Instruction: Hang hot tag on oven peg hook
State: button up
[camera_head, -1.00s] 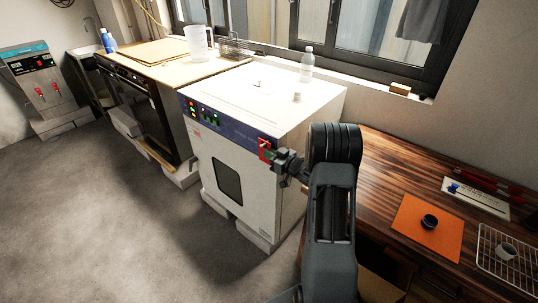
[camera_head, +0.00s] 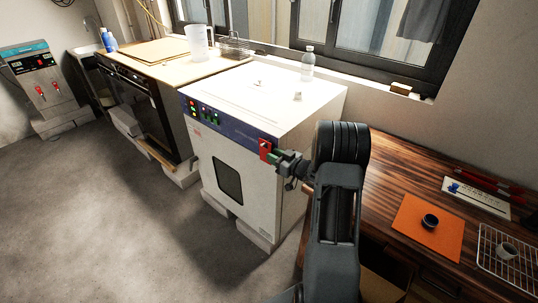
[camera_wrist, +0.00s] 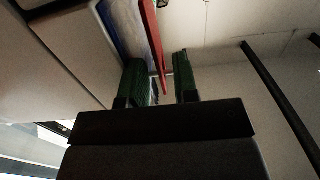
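The red hot tag (camera_head: 265,150) is at the right end of the blue panel on the white oven's (camera_head: 228,182) front, upright. In the wrist view the tag (camera_wrist: 154,42) shows nearly edge-on, its lower end near the gap between my green fingertips. My gripper (camera_head: 280,156) is just right of the tag in the head view. In the wrist view my gripper (camera_wrist: 167,72) is open, with a visible gap beside the right finger. A small dark piece above the tag may be the peg hook; whether the tag hangs on it I cannot tell.
A clear bottle (camera_head: 308,63) and a small white cap (camera_head: 297,96) stand on the oven top. At right, a wooden desk (camera_head: 386,180) holds an orange mat (camera_head: 408,231) and a wire rack (camera_head: 488,262). The floor before the oven is clear.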

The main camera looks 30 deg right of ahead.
jog(key=v, duration=1.1)
jog(key=w+a+r+m+g+h+p, duration=0.2)
jog(key=a+r+m+g+h+p, duration=0.25)
jog(key=r+h, duration=0.65)
jog(key=s+a+r+g+y+p, duration=0.2)
jog(key=s+a+r+g, duration=0.3)
jog(key=s+a, duration=1.1)
jog(key=s+g+y, duration=0.1)
jog(key=s+g, duration=0.1)
jog(key=g, duration=0.1)
jog(key=shift+s+a+y+p, duration=0.25)
jog(key=shift+s+y+p, duration=0.05)
jog(key=shift+p, duration=0.05)
